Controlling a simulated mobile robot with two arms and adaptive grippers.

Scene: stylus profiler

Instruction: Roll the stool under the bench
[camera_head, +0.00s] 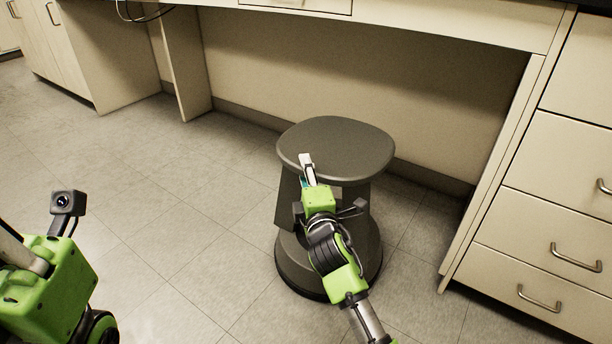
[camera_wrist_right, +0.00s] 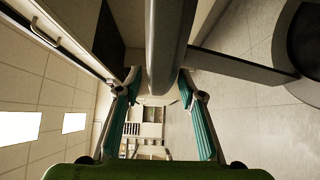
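The dark grey stool (camera_head: 336,140) stands upright on the tiled floor, in front of the open knee space under the bench (camera_head: 440,22). My right gripper (camera_head: 306,162) is at the near left edge of the seat, one finger lying over its top. In the right wrist view the seat rim (camera_wrist_right: 167,40) shows edge-on between the fingertips (camera_wrist_right: 163,80), which appear closed on it from both sides. The round stool base (camera_wrist_right: 308,45) is at the right there. My left arm shows at the lower left of the head view; its fingers are out of frame.
A drawer cabinet (camera_head: 548,195) bounds the knee space on the right and a side panel (camera_head: 187,65) on the left. The back wall (camera_head: 340,75) under the bench is bare. Free floor (camera_head: 165,175) lies left of the stool.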

